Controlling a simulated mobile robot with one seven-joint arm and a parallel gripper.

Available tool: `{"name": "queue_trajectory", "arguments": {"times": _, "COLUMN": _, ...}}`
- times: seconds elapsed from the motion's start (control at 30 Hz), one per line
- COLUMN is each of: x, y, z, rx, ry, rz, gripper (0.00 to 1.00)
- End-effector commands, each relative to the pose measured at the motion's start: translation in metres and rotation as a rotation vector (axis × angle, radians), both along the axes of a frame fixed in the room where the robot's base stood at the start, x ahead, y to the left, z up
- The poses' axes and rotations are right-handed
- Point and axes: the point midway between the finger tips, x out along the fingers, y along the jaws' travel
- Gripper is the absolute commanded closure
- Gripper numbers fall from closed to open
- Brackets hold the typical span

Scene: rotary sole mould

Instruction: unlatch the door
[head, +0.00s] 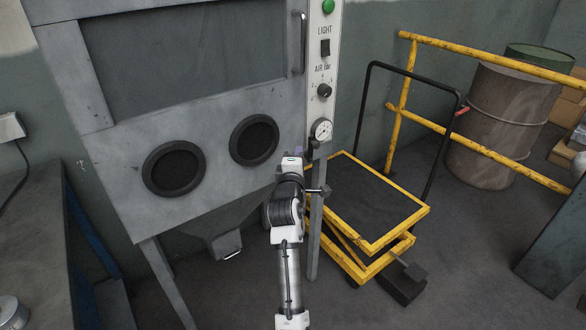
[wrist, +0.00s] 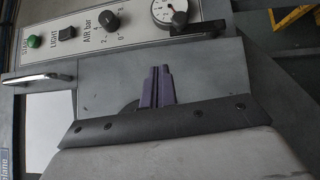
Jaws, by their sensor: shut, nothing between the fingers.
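The grey cabinet door (head: 185,60) has a large dark window and a bar handle (head: 298,43) on its right edge. The handle also shows in the wrist view (wrist: 40,79). A dark lever-like part (wrist: 197,28), perhaps the latch, lies beside the gauge at the end of the control panel; I cannot tell its position. My gripper (head: 298,151) is in front of the cabinet's lower right, below the handle. Its purple fingers (wrist: 161,72) are shut and empty, pointing toward the panel's gauge end. My arm hides part of the cabinet's lower right corner.
The control panel (wrist: 128,35) carries a green button, light switch, knob and pressure gauge (head: 321,130). Two round glove ports (head: 174,168) are left of my gripper. A yellow-edged trolley (head: 375,200), yellow railing (head: 480,66) and rusty drum (head: 500,125) stand right. A bench is at far left.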

Motion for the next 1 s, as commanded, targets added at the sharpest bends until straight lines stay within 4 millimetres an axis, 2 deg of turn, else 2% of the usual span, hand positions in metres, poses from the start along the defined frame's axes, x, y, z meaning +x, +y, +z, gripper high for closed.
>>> {"name": "queue_trajectory", "arguments": {"times": 0.03, "x": -0.011, "y": 0.001, "z": -0.001, "rx": 0.001, "ry": -0.002, "rz": 0.000, "gripper": 1.00}}
{"name": "queue_trajectory", "arguments": {"times": 0.2, "x": -0.038, "y": 0.005, "z": 0.005, "rx": 0.001, "ry": -0.001, "rz": 0.000, "gripper": 1.00}}
{"name": "queue_trajectory", "arguments": {"times": 0.4, "x": -0.057, "y": 0.008, "z": 0.009, "rx": 0.001, "ry": 0.000, "rz": 0.001, "gripper": 1.00}}
{"name": "queue_trajectory", "arguments": {"times": 0.87, "x": -0.060, "y": 0.009, "z": 0.011, "rx": 0.000, "ry": 0.001, "rz": 0.001, "gripper": 1.00}}
{"name": "queue_trajectory", "arguments": {"times": 0.97, "x": -0.063, "y": 0.030, "z": 0.025, "rx": 0.036, "ry": -0.044, "rz": 0.049, "gripper": 1.00}}
{"name": "queue_trajectory", "arguments": {"times": 1.0, "x": -0.066, "y": 0.044, "z": 0.035, "rx": 0.065, "ry": -0.076, "rz": 0.083, "gripper": 1.00}}
